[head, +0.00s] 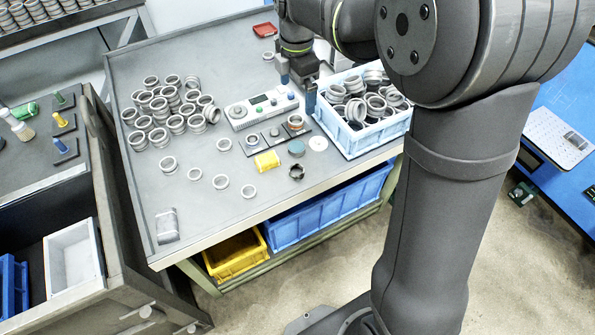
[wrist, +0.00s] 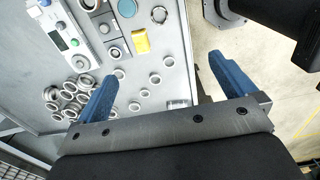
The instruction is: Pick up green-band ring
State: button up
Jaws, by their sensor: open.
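Many metal rings lie on the grey workbench (head: 185,218). They form a pile (head: 160,110) at the left, with several loose rings (head: 221,181) in front. More rings (head: 360,98) fill a blue crate. A ring with a reddish-brown tint (head: 295,121) sits on the fixture plate. I cannot make out a green band on any ring. My gripper (head: 297,88) is open and empty, above the back of the bench beside the blue crate. In the wrist view its two blue fingers (wrist: 163,68) stand wide apart, with nothing between them; loose rings (wrist: 154,78) show beyond.
A control box (head: 262,107) stands mid-bench, behind the fixture plate (head: 274,135). A yellow block (head: 267,160), a teal disc (head: 296,147) and a dark notched ring (head: 296,172) lie nearby. The blue crate (head: 372,138) stands at the right. The bench's front left is mostly clear.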

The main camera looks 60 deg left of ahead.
jog(key=c, duration=0.6)
jog(key=m, duration=1.4)
send_over(296, 174)
notch_tip(296, 174, down, 13)
jog(key=shift+m, duration=0.7)
jog(key=f, duration=1.3)
jog(key=shift+w+d+f, duration=0.15)
jog(key=shift+w+f, duration=0.1)
jog(key=shift+f, duration=0.05)
jog(key=shift+s+f, duration=0.2)
jog(key=shift+f, duration=2.45)
